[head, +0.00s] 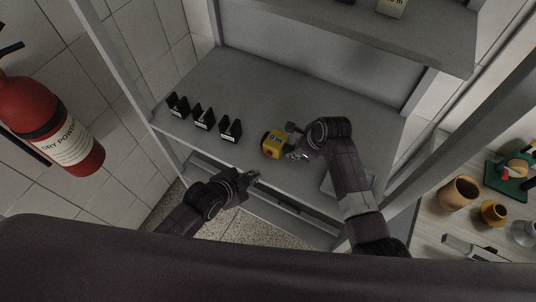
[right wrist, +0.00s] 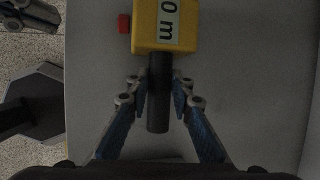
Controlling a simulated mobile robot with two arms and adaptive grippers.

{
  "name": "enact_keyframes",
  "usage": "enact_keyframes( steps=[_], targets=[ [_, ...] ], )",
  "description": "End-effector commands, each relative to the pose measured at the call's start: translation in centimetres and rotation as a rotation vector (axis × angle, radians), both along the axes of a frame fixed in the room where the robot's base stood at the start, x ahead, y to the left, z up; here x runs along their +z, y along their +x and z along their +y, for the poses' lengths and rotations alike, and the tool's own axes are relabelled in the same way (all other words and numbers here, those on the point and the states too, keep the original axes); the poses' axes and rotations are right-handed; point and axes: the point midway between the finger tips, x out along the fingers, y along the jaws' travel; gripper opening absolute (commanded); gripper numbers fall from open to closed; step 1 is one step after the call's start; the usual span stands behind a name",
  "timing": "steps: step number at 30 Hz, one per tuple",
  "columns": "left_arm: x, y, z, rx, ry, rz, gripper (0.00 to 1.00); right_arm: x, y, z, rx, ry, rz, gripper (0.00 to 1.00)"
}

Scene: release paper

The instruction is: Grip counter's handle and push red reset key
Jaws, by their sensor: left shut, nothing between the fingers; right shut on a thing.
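The counter is a yellow box (head: 274,144) labelled "0 m" on the grey shelf in the head view. It also shows at the top of the right wrist view (right wrist: 148,25). Its red reset key (right wrist: 124,23) sticks out of its left side there. Its black handle (right wrist: 158,108) lies between the fingers of my right gripper (right wrist: 158,90), which is shut on it. In the head view my right gripper (head: 298,155) is at the counter's right side. My left gripper (head: 253,176) is shut and empty near the shelf's front edge, apart from the counter, to its lower left.
Several small black holders (head: 203,117) stand in a row on the left of the shelf (head: 255,85). An upper shelf (head: 350,25) hangs above. A red fire extinguisher (head: 55,125) is at the far left. Pots (head: 458,193) stand on a surface at right.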

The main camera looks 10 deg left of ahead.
Motion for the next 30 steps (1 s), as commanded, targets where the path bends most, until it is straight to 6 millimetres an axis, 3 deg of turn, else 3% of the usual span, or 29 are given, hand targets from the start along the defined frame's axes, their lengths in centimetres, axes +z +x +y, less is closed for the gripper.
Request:
enact_keyframes(
  steps=[14,15,19,30],
  targets=[
    [-0.01,0.04,-0.01,0.000,0.000,0.000,0.00,0.03,0.05,-0.04,0.000,0.000,-0.001,0.00],
    [0.00,0.03,0.00,0.000,0.000,0.000,0.00,0.15,0.14,0.02,-0.001,0.001,-0.003,0.25],
    [-0.01,0.04,-0.01,0.000,0.000,0.000,0.00,0.12,0.11,0.01,-0.001,0.001,-0.003,0.39],
    [-0.01,0.04,-0.01,0.000,0.000,0.000,0.00,0.20,-0.10,-0.09,0.000,0.000,0.000,0.41]
  ],
)
